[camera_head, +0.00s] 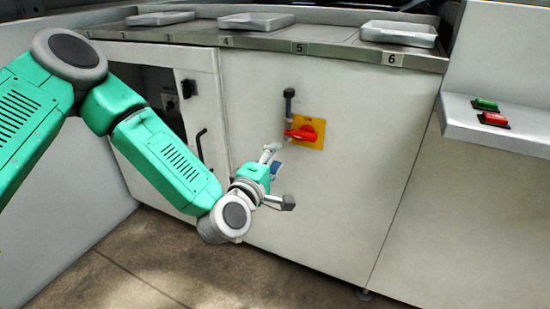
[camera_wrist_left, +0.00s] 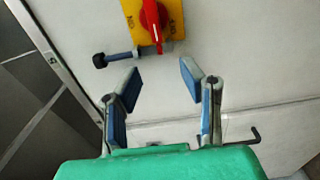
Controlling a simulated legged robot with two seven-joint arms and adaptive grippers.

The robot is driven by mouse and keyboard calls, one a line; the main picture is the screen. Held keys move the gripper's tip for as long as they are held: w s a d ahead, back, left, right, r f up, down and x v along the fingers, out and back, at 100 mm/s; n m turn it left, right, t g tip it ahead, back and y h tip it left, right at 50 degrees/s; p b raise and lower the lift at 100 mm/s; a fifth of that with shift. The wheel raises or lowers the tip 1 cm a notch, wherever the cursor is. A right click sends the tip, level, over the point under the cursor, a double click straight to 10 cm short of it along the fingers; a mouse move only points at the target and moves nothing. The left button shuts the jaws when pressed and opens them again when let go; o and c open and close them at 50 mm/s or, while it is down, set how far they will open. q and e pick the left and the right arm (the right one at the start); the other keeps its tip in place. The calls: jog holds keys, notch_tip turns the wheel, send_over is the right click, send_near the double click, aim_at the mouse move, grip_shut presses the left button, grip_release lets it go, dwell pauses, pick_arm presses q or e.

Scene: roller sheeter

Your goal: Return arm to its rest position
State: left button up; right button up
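My left arm, green and grey, comes in from the left in the head view. My left gripper (camera_head: 280,177) is in front of the white cabinet, below and to the left of the red rotary switch (camera_head: 301,133) on its yellow plate (camera_head: 312,143). In the left wrist view my left gripper (camera_wrist_left: 160,90) has its two fingers spread apart with nothing between them. The red switch handle (camera_wrist_left: 152,22) shows just beyond the fingertips, apart from them. My right gripper is not in view.
The white cabinet (camera_head: 330,215) stands close ahead, with a dark pin-like handle (camera_head: 289,103) beside the switch. A half-open door (camera_head: 203,110) is at left. Trays (camera_head: 398,33) sit on the numbered top. A ledge with green (camera_head: 485,104) and red (camera_head: 494,119) buttons is at right.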

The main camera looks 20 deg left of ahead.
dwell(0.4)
pick_arm(q)
jog(key=s+d+f+m+g+h, duration=0.2)
jog(key=s+d+f+m+g, duration=0.25)
jog(key=f, duration=0.45)
jog(key=s+a+f+m+g, duration=0.2)
jog(key=s+f+m+g, duration=0.3)
jog(key=s+f, duration=0.5)
jog(key=s+a+f+m+g, duration=0.1)
jog(key=s+f+m+g, duration=0.5)
jog(key=s, duration=0.7)
jog(key=s+a+f+m+g+y, duration=0.2)
jog(key=s+a+m+y, duration=0.1)
jog(key=s+a, duration=0.5)
notch_tip(320, 180, up, 14)
jog(key=d+p, duration=0.1)
jog(key=p, duration=1.3)
jog(key=shift+s+d+r+p, duration=0.2)
jog(key=shift+s+p, duration=0.1)
jog(key=shift+p, duration=0.1)
jog(key=shift+w, duration=0.1)
